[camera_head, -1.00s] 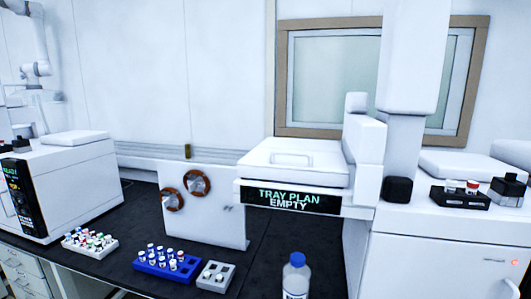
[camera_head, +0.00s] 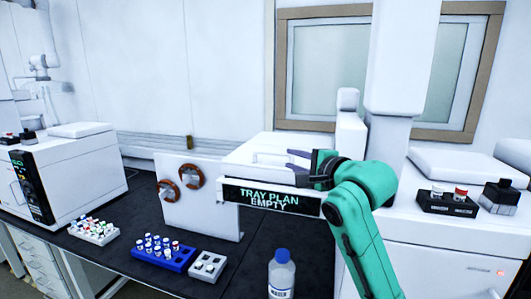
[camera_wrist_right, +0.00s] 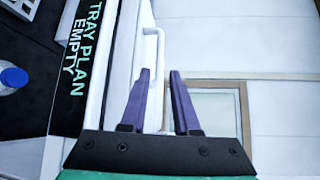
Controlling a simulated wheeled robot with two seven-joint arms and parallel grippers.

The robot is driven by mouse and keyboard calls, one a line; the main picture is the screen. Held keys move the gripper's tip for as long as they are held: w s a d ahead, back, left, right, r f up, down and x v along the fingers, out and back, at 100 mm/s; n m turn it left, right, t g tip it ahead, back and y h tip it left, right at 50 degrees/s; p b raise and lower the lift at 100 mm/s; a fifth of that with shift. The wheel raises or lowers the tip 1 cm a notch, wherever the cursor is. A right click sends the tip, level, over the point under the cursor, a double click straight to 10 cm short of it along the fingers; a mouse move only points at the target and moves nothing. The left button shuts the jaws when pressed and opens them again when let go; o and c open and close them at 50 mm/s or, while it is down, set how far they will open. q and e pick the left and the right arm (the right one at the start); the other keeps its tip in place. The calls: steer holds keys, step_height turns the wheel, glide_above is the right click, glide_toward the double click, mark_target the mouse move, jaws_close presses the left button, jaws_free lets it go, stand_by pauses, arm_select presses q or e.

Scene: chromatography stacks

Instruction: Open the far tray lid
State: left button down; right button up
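The far tray lid (camera_head: 243,151) is a flat white lid lying closed on top of the white unit labelled "TRAY PLAN EMPTY" (camera_head: 268,198). Its white bar handle (camera_head: 267,156) stands on the lid and also shows in the right wrist view (camera_wrist_right: 161,58). My right gripper (camera_head: 289,163) is at the lid's right part, its purple fingers pointing left toward the handle. In the right wrist view the fingers (camera_wrist_right: 160,73) are apart, with the handle bar showing in the gap between them. Contact with the handle cannot be told. My left gripper is out of view.
A white panel with two brown rings (camera_head: 180,222) stands left of the unit. A blue vial rack (camera_head: 165,262), a grey rack (camera_head: 207,267) and a blue-capped bottle (camera_head: 281,275) are in front. A white column (camera_head: 388,143) rises behind my right arm.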

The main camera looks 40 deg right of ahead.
mark_target(271, 153)
steer(key=p+x, duration=0.6)
steer(key=x, duration=0.7)
steer(key=shift+w+d, duration=0.1)
steer(key=shift+d, duration=0.05)
steer(key=shift+w+f, duration=0.1)
steer(key=shift+w, duration=0.25)
steer(key=shift+w+f, duration=0.1)
jaws_close()
